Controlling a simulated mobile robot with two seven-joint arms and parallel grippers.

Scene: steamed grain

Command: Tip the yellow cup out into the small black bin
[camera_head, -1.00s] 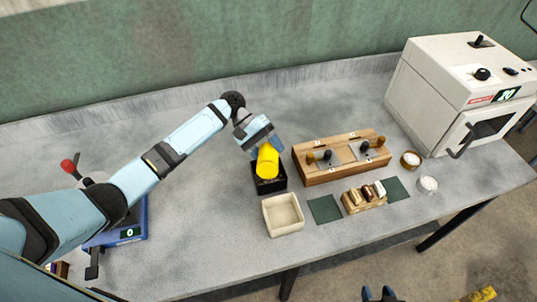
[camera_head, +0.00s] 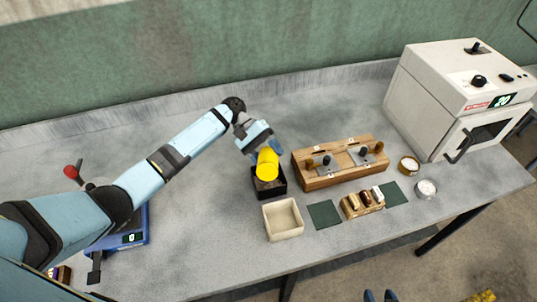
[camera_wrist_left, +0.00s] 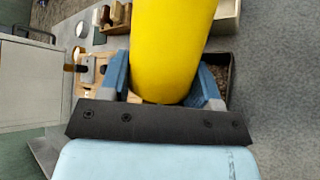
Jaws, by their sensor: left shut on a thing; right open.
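The yellow cup (camera_head: 267,165) is in my left gripper (camera_head: 268,150), which is shut on it above the small black bin (camera_head: 271,193). The cup is tilted, its lower end over the bin. In the left wrist view the cup (camera_wrist_left: 170,45) fills the middle between the two blue fingers. Brown grainy stuff shows inside the bin there (camera_wrist_left: 222,78). Whether anything is left in the cup is hidden. My right gripper (camera_head: 380,296) shows only as dark blue tips at the bottom edge, apart and empty.
A cream square tray (camera_head: 283,219) stands just in front of the bin. A wooden rack (camera_head: 340,164) stands to its right, with a small wooden block (camera_head: 362,202) and green mats near it. A white oven (camera_head: 460,95) is at the far right. A blue scale (camera_head: 130,232) is at left.

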